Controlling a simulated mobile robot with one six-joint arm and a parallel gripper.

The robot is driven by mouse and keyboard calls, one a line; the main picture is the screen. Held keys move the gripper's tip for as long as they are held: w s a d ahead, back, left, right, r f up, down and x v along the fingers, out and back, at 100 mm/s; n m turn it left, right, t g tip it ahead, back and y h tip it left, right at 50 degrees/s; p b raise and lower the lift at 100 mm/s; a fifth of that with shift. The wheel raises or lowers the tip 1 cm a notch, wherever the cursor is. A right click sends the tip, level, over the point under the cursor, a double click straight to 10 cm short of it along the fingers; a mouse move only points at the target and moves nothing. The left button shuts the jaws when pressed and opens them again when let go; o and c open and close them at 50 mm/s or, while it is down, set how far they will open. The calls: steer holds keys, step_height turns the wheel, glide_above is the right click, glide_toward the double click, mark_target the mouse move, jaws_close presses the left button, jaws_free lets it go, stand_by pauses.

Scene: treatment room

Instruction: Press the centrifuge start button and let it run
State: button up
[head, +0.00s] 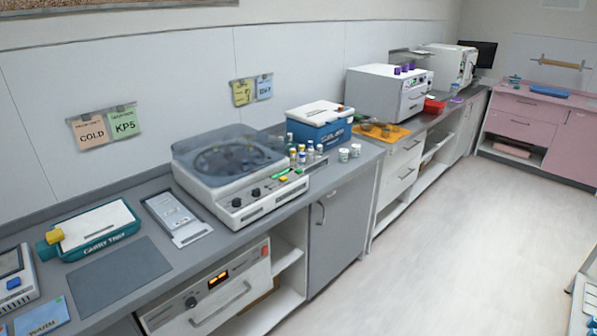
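The centrifuge (205,197) stands on the grey counter in the middle left of the head view. It is a white box with a smoky see-through lid (222,150) that appears lowered over the round dark rotor. I cannot read any labels there or tell whether the rotor is turning. My gripper is not in view.
Several small vials (301,155) stand close to the right of the centrifuge, before a blue-and-white box (320,125). A flat grey device (176,217) and a teal carry tray (100,230) lie to its left. The floor (450,240) in front is clear.

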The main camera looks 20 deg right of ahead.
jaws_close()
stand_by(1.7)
